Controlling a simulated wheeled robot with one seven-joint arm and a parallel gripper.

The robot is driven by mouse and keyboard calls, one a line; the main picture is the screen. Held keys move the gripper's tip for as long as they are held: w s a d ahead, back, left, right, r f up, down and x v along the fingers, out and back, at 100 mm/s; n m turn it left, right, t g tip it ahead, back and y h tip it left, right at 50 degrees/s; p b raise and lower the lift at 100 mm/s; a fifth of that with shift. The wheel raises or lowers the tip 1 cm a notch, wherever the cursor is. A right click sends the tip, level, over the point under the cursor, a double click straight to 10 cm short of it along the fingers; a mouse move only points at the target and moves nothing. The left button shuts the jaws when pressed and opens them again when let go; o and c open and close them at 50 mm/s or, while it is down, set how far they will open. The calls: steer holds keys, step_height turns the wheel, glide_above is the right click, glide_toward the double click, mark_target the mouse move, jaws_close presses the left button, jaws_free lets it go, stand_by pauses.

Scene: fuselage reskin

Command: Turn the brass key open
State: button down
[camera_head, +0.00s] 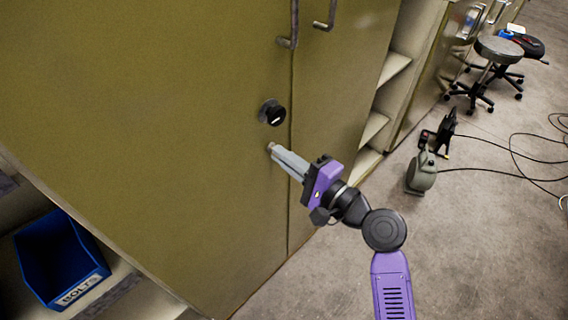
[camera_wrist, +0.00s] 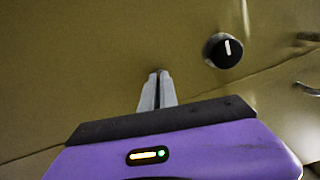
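My gripper (camera_head: 272,149) points at the olive cabinet door, its tips at or very near the surface, below and slightly left of a round black knob. In the wrist view my gripper (camera_wrist: 158,76) has its two grey fingers close together with a thin dark gap between them. Small brownish parts show at the fingertips. I cannot tell whether these are fingertip pads or part of the brass key. No key stands out clearly elsewhere; it may be hidden between or behind the fingers. The black knob (camera_head: 271,112) has a white mark and also shows in the wrist view (camera_wrist: 224,50), untouched.
The cabinet door (camera_head: 190,90) has a bent metal handle (camera_head: 290,30) above the knob. The neighbouring door's handle (camera_head: 327,14) is to its right. A blue bin (camera_head: 58,262) labelled BOLTS is at lower left. Stools, a grey-green machine (camera_head: 421,172) and cables stand on the floor right.

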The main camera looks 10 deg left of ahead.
steer(key=shift+n+b, duration=0.8)
steer(key=shift+n, duration=0.3)
steer(key=c, duration=1.6)
jaws_free()
steer(key=shift+c, duration=0.2)
steer(key=v, duration=0.7)
steer(key=shift+s+d+b, duration=0.25)
steer(key=shift+d+b, duration=0.05)
